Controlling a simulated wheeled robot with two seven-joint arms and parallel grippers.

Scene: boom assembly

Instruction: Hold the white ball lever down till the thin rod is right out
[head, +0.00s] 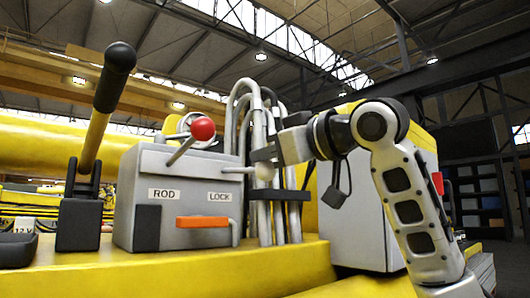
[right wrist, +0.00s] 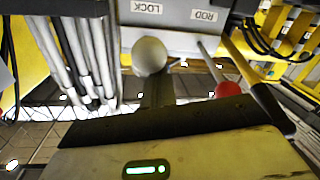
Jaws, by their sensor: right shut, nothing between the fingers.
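The white ball (head: 264,171) sits at the end of a short lever on the right side of the grey control box (head: 190,165), close to the LOCK label (head: 219,196). The lever stands out roughly level. My right gripper (head: 264,154) comes in from the right, shut and empty, with its tips just above the ball. In the right wrist view the white ball (right wrist: 150,56) is at the fingertips (right wrist: 157,85); I cannot tell if they touch. I cannot make out the thin rod for certain. My left gripper is not in view.
A red ball lever (head: 203,128) rises from the box above the ROD label (head: 164,194). An orange handle (head: 203,221) is on the box front. Bent grey pipes (head: 280,215) stand close behind the white ball. A tall black-gripped lever (head: 105,95) stands at left.

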